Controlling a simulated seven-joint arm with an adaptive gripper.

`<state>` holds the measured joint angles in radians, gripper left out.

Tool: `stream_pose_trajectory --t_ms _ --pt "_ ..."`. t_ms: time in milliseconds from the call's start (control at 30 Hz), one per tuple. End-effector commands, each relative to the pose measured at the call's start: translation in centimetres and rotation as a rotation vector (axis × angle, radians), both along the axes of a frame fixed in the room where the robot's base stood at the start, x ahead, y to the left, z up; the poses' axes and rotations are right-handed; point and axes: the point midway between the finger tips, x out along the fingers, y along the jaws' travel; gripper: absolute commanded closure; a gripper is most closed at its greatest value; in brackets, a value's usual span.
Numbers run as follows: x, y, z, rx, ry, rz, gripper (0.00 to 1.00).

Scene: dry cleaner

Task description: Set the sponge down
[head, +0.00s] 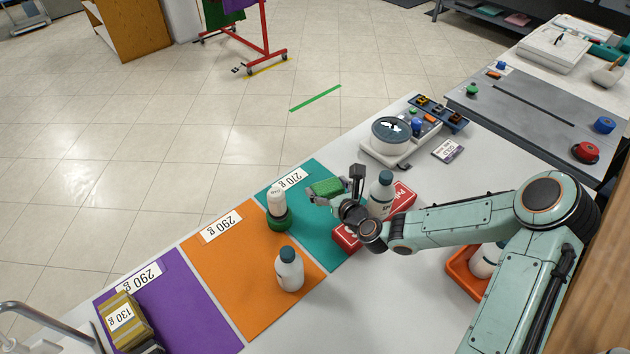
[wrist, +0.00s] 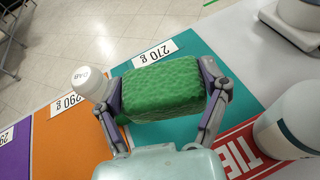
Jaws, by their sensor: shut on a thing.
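A green sponge (head: 326,187) is held between the fingers of my gripper (head: 337,194). In the wrist view the sponge (wrist: 162,88) fills the space between the two fingers of my gripper (wrist: 166,95), with one finger against each end. It is over the teal mat (head: 320,235), which carries a 270 g label (head: 290,179). I cannot tell whether the sponge touches the mat. A white bottle (head: 277,198) with a green base (head: 280,220) stands on the teal mat, left of the sponge.
An orange mat (head: 225,285) holds another bottle (head: 289,272). A scale (head: 390,137) stands farther back.

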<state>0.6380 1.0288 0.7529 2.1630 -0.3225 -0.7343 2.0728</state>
Motion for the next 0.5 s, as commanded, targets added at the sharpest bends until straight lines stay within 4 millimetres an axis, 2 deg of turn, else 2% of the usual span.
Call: stream_pose_trajectory --t_ms 100,233,367,500 --pt "1.3 1.0 1.5 0.000 -0.005 -0.043 0.48" --pt "2.2 1.5 2.0 0.001 0.000 -0.067 0.48" --pt "4.5 2.1 1.0 0.003 0.005 -0.075 0.48" --pt "8.3 3.0 -0.8 0.003 0.006 -0.074 0.48"
